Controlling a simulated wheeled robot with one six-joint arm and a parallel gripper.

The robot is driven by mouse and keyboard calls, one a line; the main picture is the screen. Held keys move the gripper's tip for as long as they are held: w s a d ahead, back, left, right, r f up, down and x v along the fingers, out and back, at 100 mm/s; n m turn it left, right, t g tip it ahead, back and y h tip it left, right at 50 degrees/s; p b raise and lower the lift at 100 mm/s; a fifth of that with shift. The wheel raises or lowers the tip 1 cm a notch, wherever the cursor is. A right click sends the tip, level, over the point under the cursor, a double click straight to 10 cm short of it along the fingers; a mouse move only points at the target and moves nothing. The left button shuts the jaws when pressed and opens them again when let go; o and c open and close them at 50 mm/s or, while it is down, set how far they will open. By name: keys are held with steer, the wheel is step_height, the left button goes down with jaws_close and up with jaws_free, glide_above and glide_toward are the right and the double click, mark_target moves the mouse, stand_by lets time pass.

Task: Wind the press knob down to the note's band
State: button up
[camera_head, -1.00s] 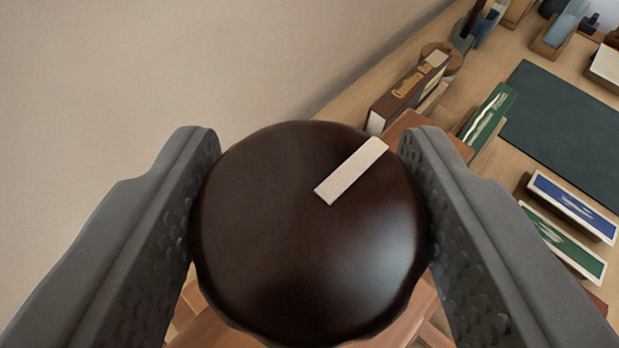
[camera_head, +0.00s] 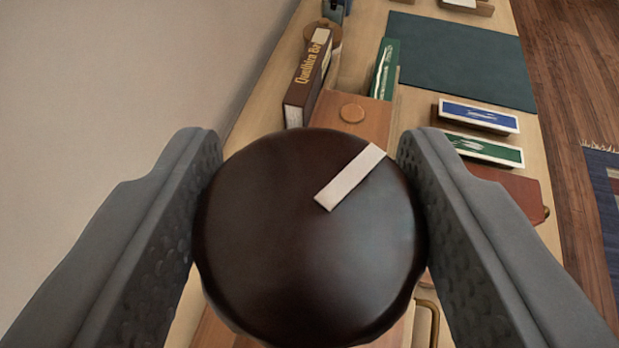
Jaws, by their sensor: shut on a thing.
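The press knob (camera_head: 300,255) is a dark brown round knob with a scalloped edge. It fills the lower middle of the view. A white pointer strip (camera_head: 350,177) on its top points to the upper right. My gripper (camera_head: 310,205) is shut on the knob, with one grey finger pressed against its left side and one against its right. Part of the wooden press (camera_head: 362,118) shows behind the knob. The note and its band cannot be made out; the knob and fingers hide much of the press below.
A brown book (camera_head: 306,80) and a green book (camera_head: 384,70) stand beyond the press. A dark green mat (camera_head: 455,60) lies on the table at the back. Blue (camera_head: 480,115) and green (camera_head: 485,150) labelled items sit at the right. A plain wall (camera_head: 120,70) runs along the left.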

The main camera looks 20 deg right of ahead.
steer(key=shift+r, duration=0.2)
stand_by(0.3)
steer(key=o, duration=1)
steer(key=shift+s+a, duration=0.1)
steer(key=shift+c, duration=0.2)
steer(key=shift+f, duration=0.1)
steer(key=v, duration=1.7)
steer(key=shift+a, duration=0.2)
